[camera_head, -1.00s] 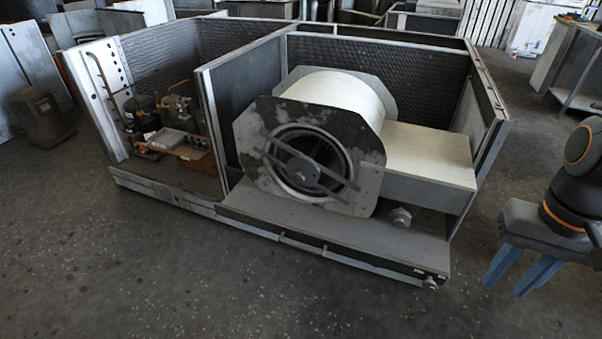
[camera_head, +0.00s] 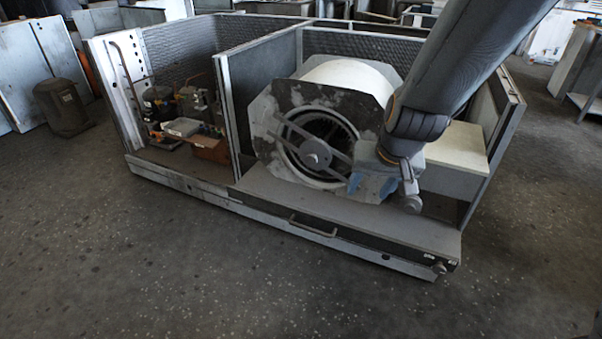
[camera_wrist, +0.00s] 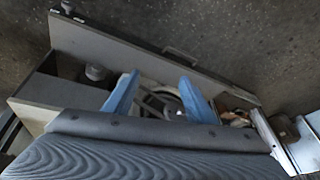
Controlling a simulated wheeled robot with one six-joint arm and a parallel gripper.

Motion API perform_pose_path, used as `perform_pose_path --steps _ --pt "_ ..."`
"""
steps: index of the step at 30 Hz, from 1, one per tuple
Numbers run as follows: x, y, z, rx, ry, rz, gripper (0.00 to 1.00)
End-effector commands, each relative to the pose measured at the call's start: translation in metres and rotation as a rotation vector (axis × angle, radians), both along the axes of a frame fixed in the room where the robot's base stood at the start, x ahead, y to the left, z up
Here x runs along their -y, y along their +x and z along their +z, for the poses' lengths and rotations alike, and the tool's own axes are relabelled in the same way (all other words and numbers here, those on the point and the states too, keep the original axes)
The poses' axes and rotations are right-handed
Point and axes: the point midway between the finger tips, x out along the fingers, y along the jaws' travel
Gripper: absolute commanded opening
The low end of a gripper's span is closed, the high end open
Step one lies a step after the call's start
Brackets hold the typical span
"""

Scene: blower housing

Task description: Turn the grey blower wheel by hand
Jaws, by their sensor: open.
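The grey blower wheel (camera_head: 334,134) sits inside the round opening of the pale blower housing (camera_head: 269,152), behind a diagonal bracket with a hub (camera_head: 317,154). My gripper (camera_head: 354,183) is at the right edge of this opening, with its blue fingers partly hidden by the wrist. In the wrist view my gripper (camera_wrist: 159,76) is open, its two blue fingers spread apart. Part of the round opening (camera_wrist: 158,101) shows between them. Nothing is held. I cannot tell whether a fingertip touches the wheel or the housing. My arm hides the housing's right side.
A metal cabinet frame (camera_head: 232,120) surrounds the housing, with a low front ledge (camera_head: 400,226) and handle (camera_head: 312,228). A pale box duct (camera_head: 456,150) is right of the housing. Small parts and a brown box (camera_head: 210,149) fill the left bay. The floor (camera_head: 120,260) in front is clear.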

Motion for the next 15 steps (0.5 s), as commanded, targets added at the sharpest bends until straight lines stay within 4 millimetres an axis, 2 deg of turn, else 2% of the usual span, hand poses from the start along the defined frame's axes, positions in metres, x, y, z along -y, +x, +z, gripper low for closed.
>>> perform_pose_path --steps 1,3,6,10,12,15 --pt "-0.022 0.035 -0.027 0.076 0.01 -0.001 0.51" --pt "-0.047 0.077 -0.042 0.194 0.023 -0.017 0.51" --pt "-0.08 0.129 -0.063 0.356 0.027 -0.054 0.51" --pt "-0.114 0.182 -0.086 0.561 0.001 -0.118 0.51" --pt "-0.129 0.202 -0.1 0.665 -0.026 -0.158 0.51" --pt "-0.148 0.22 -0.117 0.81 -0.079 -0.215 0.51"
